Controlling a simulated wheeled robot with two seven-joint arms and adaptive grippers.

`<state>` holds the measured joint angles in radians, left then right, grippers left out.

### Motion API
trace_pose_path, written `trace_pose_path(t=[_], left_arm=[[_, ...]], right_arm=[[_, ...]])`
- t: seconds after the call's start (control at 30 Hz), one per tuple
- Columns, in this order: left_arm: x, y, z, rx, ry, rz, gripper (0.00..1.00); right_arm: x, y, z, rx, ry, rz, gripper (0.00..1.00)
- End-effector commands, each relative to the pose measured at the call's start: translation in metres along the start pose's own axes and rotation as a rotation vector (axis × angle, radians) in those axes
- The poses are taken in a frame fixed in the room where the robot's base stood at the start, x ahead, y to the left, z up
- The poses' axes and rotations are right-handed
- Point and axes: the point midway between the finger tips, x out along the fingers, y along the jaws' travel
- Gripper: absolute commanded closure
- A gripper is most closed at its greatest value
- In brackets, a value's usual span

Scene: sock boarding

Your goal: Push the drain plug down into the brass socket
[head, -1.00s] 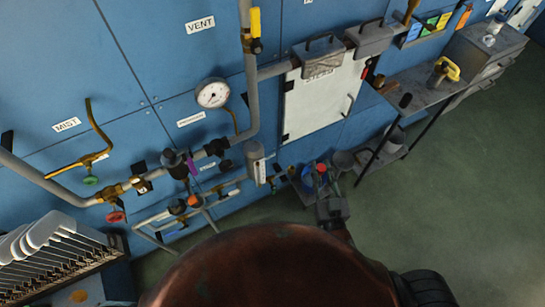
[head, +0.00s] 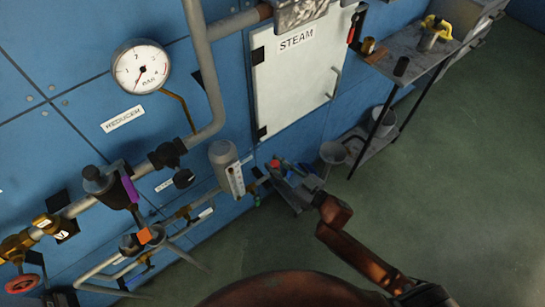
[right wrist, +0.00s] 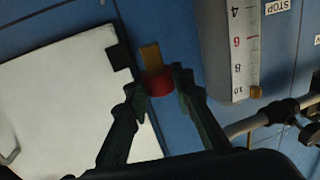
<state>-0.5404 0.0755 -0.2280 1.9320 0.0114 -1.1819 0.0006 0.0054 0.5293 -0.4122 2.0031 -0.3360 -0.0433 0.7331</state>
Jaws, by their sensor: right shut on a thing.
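The red drain plug (right wrist: 160,84) is between the fingertips of my right gripper (right wrist: 160,82) in the right wrist view, and the gripper is shut on it. A brass-coloured piece (right wrist: 151,58) shows directly beyond the red part; I cannot tell whether it is the plug's stem or the brass socket. In the head view the right gripper (head: 284,174) is small, near the blue wall below the white STEAM door, with the red plug (head: 274,163) at its tip. No socket opening shows clearly. My left gripper is not in view.
A gauge glass (head: 227,168) with a scale and brass fittings stands close left of the right gripper. Pipes and valves cover the wall farther left. A metal shelf (head: 420,72) is at right, with a funnel (head: 333,152) below it. The green floor at right is clear.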

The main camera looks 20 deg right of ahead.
Motion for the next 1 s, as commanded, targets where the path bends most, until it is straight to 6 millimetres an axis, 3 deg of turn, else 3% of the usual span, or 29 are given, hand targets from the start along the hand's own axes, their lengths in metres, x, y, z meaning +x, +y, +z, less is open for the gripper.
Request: trace_pose_path(t=[0.03,0.1,0.33,0.6,1.0], left_arm=[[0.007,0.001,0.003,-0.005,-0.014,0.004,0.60],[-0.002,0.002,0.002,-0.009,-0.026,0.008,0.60],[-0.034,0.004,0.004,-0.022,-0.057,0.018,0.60],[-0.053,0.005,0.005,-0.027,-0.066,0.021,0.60],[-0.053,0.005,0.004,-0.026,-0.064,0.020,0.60]], right_arm=[[0.010,0.010,0.033,0.000,-0.011,-0.016,1.00],[0.022,0.023,0.053,0.001,-0.011,-0.035,1.00],[0.052,0.060,0.097,0.001,-0.008,-0.073,1.00],[0.064,0.077,0.105,-0.001,0.000,-0.084,1.00],[0.063,0.077,0.103,-0.001,0.001,-0.083,1.00]])
